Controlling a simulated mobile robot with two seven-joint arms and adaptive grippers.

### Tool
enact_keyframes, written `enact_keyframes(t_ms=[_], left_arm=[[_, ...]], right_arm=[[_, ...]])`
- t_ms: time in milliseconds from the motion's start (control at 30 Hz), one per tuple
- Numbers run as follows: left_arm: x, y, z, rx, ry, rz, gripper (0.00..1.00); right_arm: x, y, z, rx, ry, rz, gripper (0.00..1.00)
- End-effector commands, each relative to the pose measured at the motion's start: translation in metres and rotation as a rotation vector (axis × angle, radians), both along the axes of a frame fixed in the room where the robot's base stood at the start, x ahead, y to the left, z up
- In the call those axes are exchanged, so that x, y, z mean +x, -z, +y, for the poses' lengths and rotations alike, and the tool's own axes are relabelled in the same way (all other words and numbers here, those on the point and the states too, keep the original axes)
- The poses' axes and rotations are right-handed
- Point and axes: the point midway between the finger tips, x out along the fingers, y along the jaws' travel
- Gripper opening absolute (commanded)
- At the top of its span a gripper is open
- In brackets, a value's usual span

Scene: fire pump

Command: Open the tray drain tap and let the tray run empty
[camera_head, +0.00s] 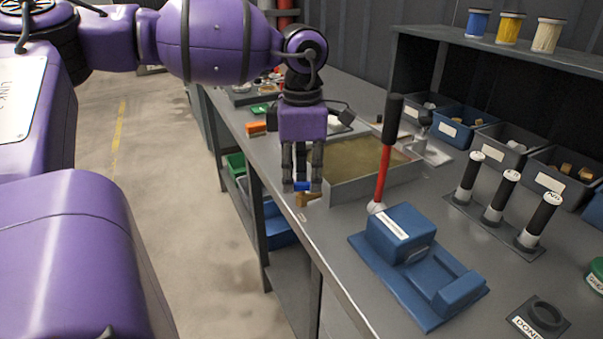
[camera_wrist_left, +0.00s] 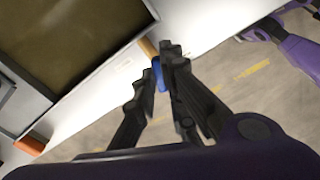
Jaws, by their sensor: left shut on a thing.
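The grey tray (camera_head: 372,184) sits on the bench and holds murky brown liquid (camera_head: 362,160). Its brass drain tap (camera_head: 309,199) sticks out at the tray's near left corner, by the bench edge. The tap's blue handle (camera_head: 303,186) is between the fingertips of my left gripper (camera_head: 302,184), which points down and is shut on it. In the left wrist view, the blue handle (camera_wrist_left: 158,74) shows between my left fingers (camera_wrist_left: 160,66), with a bit of brass (camera_wrist_left: 148,47) beyond. The fingers hide part of the handle, so its exact angle is unclear. My right gripper is out of view.
A blue pump block (camera_head: 400,235) with an upright red lever (camera_head: 384,165) stands just right of the tray. An orange block (camera_head: 256,128) lies left of it. Black cylinders (camera_head: 500,195) and parts bins (camera_head: 460,125) stand farther right. Below the bench edge is a shelf with a blue bin (camera_head: 277,222).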

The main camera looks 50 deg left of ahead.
Motion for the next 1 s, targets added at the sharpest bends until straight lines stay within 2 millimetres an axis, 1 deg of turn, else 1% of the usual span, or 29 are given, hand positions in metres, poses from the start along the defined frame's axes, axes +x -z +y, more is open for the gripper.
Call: enact_keyframes(t_ms=[200,500,733,1000], left_arm=[[0.0,-0.0002,0.0002,0.001,-0.18,0.0,0.0],[0.0002,-0.0004,0.0001,0.0,-0.347,-0.001,0.0],[0.0003,-0.0003,-0.0001,-0.001,-0.403,-0.001,0.0],[0.0003,-0.0003,-0.0001,-0.001,-0.416,-0.001,0.0]], right_arm=[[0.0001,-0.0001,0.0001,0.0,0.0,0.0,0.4],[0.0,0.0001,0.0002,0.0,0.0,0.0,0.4],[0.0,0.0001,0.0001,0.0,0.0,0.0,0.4],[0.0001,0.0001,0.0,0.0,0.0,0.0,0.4]])
